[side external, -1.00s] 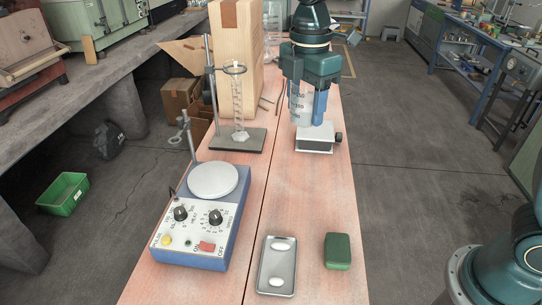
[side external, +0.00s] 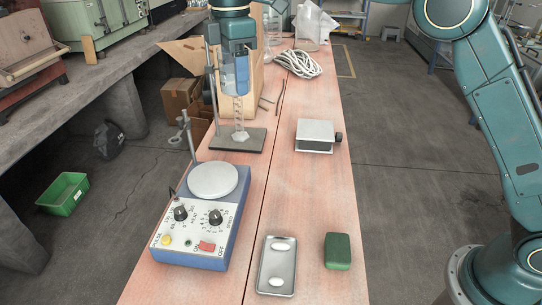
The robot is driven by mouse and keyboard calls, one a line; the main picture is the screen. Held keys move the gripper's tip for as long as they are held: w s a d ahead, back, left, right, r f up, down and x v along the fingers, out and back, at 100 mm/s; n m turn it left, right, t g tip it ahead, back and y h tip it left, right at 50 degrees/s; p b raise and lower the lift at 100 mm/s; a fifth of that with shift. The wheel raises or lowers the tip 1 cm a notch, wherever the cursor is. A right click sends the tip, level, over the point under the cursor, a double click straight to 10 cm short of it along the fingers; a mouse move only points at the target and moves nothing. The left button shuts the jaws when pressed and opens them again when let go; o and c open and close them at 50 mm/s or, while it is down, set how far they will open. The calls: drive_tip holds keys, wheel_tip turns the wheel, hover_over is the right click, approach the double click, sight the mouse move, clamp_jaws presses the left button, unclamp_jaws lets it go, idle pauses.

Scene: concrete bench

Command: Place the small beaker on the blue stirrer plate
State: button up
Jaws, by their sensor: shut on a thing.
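The small beaker (side external: 231,84) is clear glass. My gripper (side external: 237,68) is shut on it and holds it upright in the air, partly covering it. In the picture they are in front of the cardboard box and over the upper part of the ring stand; the exact depth is hard to tell. The blue stirrer plate (side external: 233,222) stands nearer the camera, below and left of the beaker in the picture. Its round pale top (side external: 213,181) is empty, and its front panel has knobs and a red switch.
The ring stand (side external: 223,140) with a glass column stands behind the stirrer; a thin clamp rod (side external: 190,140) rises at its back left. A lab jack (side external: 315,135), bare on top, stands right. A metal tray (side external: 264,268) with two white pieces and a green block (side external: 338,250) lie in front.

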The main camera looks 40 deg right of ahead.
drive_tip(key=w+a+m, duration=0.1)
drive_tip(key=w+a, duration=0.1)
drive_tip(key=a, duration=0.4)
drive_tip(key=shift+a+r+m, duration=0.25)
drive_tip(key=shift+a+m, duration=0.15)
drive_tip(key=shift+f, duration=0.3)
idle(0.4)
wheel_tip(320, 180, down, 15)
drive_tip(key=shift+f, duration=0.1)
idle(1.0)
